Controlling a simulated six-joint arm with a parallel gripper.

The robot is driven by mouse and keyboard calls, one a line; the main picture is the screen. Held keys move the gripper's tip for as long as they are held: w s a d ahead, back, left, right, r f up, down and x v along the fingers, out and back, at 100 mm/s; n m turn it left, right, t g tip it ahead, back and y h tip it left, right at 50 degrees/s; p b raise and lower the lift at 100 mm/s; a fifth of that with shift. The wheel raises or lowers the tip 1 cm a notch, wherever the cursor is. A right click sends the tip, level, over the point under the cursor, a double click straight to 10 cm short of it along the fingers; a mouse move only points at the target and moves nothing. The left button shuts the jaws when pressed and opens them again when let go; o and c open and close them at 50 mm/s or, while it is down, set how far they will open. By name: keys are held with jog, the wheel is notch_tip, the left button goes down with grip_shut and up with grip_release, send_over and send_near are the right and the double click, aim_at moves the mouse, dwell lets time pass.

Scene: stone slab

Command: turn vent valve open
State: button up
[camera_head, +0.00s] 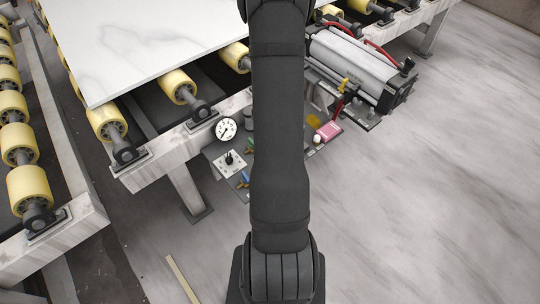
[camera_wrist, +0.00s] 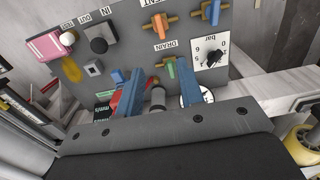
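In the wrist view a grey panel (camera_wrist: 125,68) carries several small valves with coloured handles. A label ending in "ENT" (camera_wrist: 149,3) is cut by the top edge, just above an orange-handled valve (camera_wrist: 160,23). Which valve each label belongs to I cannot tell for sure. My gripper (camera_wrist: 160,88) has its two blue fingers apart, in front of the panel's lower part. Nothing visible is clasped between them. In the head view my arm hides the gripper and part of the panel.
A cylinder unit (camera_head: 350,60) stands right. Floor at right is clear.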

notch_tip(320, 180, down, 18)
jog(key=shift+f, duration=0.1)
dwell(0.6)
grip_shut()
